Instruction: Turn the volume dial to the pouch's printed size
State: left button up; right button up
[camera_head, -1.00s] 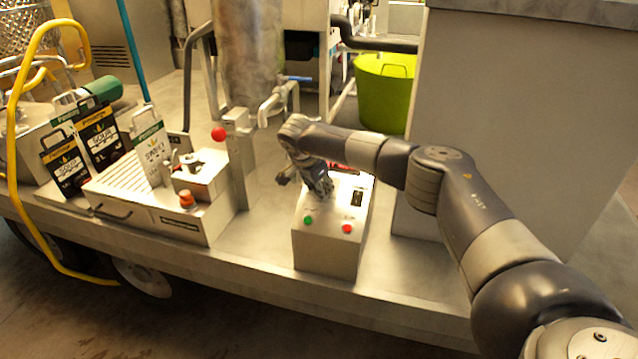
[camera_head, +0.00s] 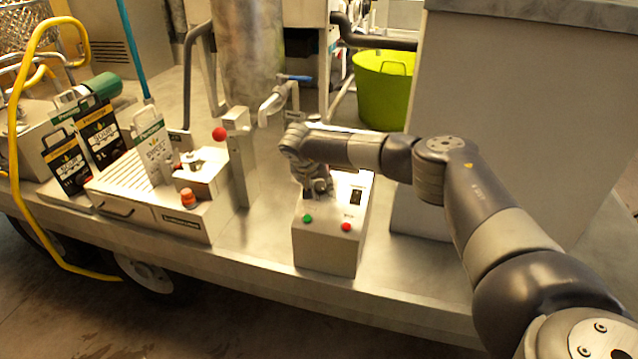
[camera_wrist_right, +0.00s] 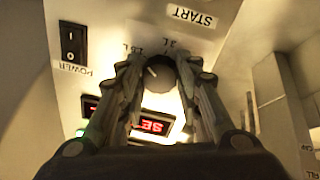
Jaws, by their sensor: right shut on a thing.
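The volume dial (camera_wrist_right: 158,76) is a dark round knob with a pale pointer mark on the control box (camera_head: 325,247). In the wrist view, a "3 L" mark and what looks like "1.5 L" are printed beside it. My right gripper (camera_wrist_right: 160,72) is shut on the dial, with a finger on each side. In the head view my right gripper (camera_head: 318,188) hides the dial. A pale pouch (camera_head: 154,150) stands upright at the filler; its printed size is too small to read. My left gripper is not in view.
Two darker pouches (camera_head: 103,137) (camera_head: 67,166) stand further left. The box has a power switch (camera_wrist_right: 73,42), red displays (camera_wrist_right: 152,126), a green button (camera_head: 307,218) and a red button (camera_head: 346,227).

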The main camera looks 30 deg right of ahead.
jog(key=shift+n, duration=0.7)
jog(key=o, duration=1)
jog(key=shift+o, duration=0.2)
jog(key=v, duration=1.2)
